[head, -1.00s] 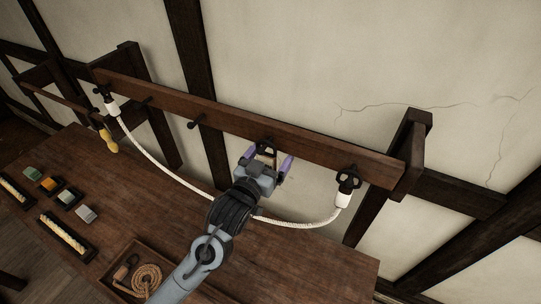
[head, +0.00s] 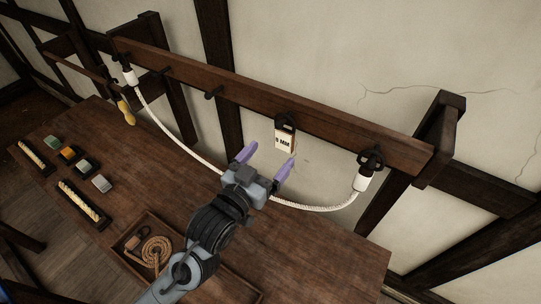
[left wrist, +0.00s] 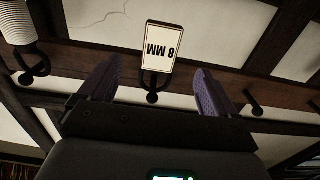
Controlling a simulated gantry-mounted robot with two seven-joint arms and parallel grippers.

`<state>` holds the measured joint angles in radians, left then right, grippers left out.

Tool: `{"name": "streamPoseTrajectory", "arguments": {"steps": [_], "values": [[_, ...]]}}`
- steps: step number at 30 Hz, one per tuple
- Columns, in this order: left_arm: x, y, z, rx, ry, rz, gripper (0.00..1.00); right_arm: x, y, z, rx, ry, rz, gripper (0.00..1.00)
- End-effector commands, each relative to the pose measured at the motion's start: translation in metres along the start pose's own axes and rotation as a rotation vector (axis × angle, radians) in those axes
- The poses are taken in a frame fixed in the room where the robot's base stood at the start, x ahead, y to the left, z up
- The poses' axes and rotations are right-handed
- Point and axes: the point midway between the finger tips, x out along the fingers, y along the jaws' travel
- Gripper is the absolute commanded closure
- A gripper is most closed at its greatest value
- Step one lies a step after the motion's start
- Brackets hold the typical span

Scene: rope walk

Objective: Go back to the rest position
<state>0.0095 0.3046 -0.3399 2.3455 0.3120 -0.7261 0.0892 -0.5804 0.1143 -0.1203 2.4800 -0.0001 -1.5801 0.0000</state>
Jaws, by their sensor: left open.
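My left gripper (head: 264,170) is open and empty, its two purple fingers spread below the wooden rail (head: 210,82). A small white tag (head: 283,140) hangs from a peg on the rail, just beyond the fingertips and apart from them. In the left wrist view the tag (left wrist: 158,48) shows between and past the fingers (left wrist: 154,88), and reads "8 MM" upside down. A white rope (head: 180,146) hangs in a sag from the rail, with a white end fitting on a dark hook at each end. The gripper hides part of the rope. My right gripper is not in view.
A wooden table (head: 300,262) lies below the rail. On it are a tray with coiled rope (head: 157,250), yellow rope samples in dark holders (head: 84,202), and small coloured blocks (head: 67,153). A yellow-handled tool (head: 126,112) hangs at the left. The table's right part is clear.

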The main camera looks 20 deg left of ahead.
Motion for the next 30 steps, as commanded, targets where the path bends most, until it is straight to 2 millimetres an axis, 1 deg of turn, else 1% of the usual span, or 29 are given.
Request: {"name": "streamPoseTrajectory", "arguments": {"steps": [2, 5, 7, 11, 13, 14, 15, 17, 18, 20, 21, 24, 27, 30], "values": [[-0.006, 0.0, 0.001, 0.0, 0.0, 0.0, 0.09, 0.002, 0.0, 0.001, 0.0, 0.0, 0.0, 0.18], [-0.01, 0.0, 0.003, -0.002, -0.011, 0.0, 0.09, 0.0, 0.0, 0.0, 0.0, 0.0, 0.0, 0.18], [-0.015, 0.001, 0.011, -0.009, -0.038, -0.001, 0.09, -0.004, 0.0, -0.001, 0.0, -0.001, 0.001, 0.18], [-0.03, -0.003, 0.037, -0.044, -0.127, -0.019, 0.09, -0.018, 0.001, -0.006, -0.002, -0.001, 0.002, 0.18], [-0.046, -0.005, 0.057, -0.066, -0.201, -0.032, 0.09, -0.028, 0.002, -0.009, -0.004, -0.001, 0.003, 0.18], [-0.054, -0.006, 0.068, -0.073, -0.251, -0.037, 0.09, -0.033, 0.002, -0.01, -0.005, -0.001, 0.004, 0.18], [-0.068, -0.007, 0.085, -0.08, -0.328, -0.041, 0.09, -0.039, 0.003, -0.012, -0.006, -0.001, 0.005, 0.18], [-0.094, -0.008, 0.111, -0.084, -0.467, -0.046, 0.09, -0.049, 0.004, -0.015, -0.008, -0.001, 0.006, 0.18], [-0.113, -0.009, 0.129, -0.08, -0.569, -0.046, 0.09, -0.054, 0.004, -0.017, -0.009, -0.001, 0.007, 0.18], [-0.143, -0.009, 0.153, -0.071, -0.717, -0.042, 0.09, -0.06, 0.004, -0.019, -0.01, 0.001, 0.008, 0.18], [-0.163, -0.009, 0.165, -0.06, -0.811, -0.037, 0.09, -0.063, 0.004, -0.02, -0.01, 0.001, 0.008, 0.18], [-0.2, -0.009, 0.187, -0.023, -1.001, -0.02, 0.09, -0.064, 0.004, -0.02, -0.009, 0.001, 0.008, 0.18], [-0.22, -0.011, 0.196, 0.019, -1.12, -0.001, 0.09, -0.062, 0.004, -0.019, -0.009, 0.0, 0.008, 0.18], [-0.235, -0.01, 0.201, 0.049, -1.202, 0.016, 0.09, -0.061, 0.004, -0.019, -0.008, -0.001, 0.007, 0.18]]}}
